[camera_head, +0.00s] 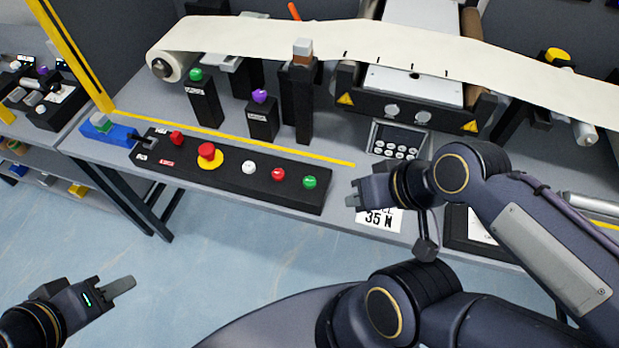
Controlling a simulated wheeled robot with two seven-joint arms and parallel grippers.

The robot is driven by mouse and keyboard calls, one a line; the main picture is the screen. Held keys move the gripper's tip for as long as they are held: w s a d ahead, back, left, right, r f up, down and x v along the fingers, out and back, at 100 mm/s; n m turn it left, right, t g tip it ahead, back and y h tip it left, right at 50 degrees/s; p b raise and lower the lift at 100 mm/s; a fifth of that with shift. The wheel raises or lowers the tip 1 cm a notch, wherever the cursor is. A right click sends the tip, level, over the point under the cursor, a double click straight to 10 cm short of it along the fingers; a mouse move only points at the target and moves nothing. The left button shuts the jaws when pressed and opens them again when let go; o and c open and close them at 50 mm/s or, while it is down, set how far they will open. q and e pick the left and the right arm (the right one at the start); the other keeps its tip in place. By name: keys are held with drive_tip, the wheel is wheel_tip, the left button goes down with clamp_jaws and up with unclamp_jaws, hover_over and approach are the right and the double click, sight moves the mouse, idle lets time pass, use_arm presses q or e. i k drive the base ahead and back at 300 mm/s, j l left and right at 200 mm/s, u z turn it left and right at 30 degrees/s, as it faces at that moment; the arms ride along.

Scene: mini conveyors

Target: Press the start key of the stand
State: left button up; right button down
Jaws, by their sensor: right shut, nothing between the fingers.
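A long black control box (222,182) lies along the front of the bench. It carries a green button (309,182), a red button (278,174), a white button (248,167) and a red mushroom button on a yellow disc (208,153). A smaller red knob (177,137) is at its left end. Behind it are a labelled black post with a green top (196,76) and one with a purple top (260,97). My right gripper (352,196) is shut and empty, just right of the green button. My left gripper (132,282) is low at left, off the bench; its finger opening is hidden.
A grey keypad box (398,140) stands right of the control box. A white paper web (330,37) runs across the back over rollers. A paper label (384,218) lies below my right gripper. The blue floor (240,245) in front is clear.

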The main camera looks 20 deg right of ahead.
sight(308, 182)
drive_tip(key=k+l+u, duration=0.25)
drive_tip(key=u, duration=0.2)
drive_tip(key=k+l+u, duration=0.3)
drive_tip(key=u, duration=0.2)
drive_tip(key=l, duration=0.1)
